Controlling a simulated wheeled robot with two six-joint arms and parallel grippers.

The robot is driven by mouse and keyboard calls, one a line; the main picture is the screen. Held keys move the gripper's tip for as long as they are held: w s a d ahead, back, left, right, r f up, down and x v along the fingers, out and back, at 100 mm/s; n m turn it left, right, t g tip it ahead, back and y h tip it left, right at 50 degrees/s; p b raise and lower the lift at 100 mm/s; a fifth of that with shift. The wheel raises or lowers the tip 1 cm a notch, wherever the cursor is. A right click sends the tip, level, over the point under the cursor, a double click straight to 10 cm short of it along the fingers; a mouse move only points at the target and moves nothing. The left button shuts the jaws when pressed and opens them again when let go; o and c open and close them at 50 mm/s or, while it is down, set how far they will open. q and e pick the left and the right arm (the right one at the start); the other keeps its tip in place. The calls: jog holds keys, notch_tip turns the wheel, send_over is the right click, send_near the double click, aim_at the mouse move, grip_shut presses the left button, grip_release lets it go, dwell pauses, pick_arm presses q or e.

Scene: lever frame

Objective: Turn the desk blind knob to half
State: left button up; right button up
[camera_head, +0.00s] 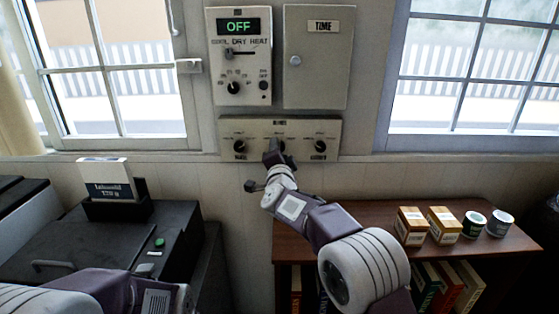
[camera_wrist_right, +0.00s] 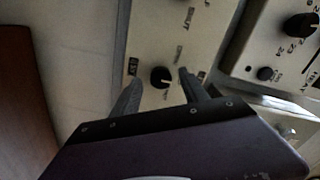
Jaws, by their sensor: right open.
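A pale blind panel (camera_head: 230,127) is on the wall below the thermostat, with black knobs at its left (camera_head: 240,147) and right (camera_head: 320,146). My right gripper (camera_head: 276,152) is in front of the panel's middle and hides what is there. In the right wrist view, its two fingers (camera_wrist_right: 159,76) are open, one on each side of a black knob (camera_wrist_right: 160,78). I cannot tell whether they touch it. The knob labels are too small to read surely, and its pointer is unclear. My left gripper is out of view; only my left arm shows at the lower left.
Above the panel are a thermostat (camera_head: 238,75) reading OFF and a grey box (camera_head: 318,70) marked TIME. Windows flank them. A brown shelf (camera_head: 350,212) at right holds boxes and tins. A dark machine (camera_head: 110,240) with a box on it stands at left.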

jog(key=s+b, duration=0.1)
jog(key=s, duration=0.6)
jog(key=shift+s+b, duration=0.25)
jog(key=shift+b, duration=0.05)
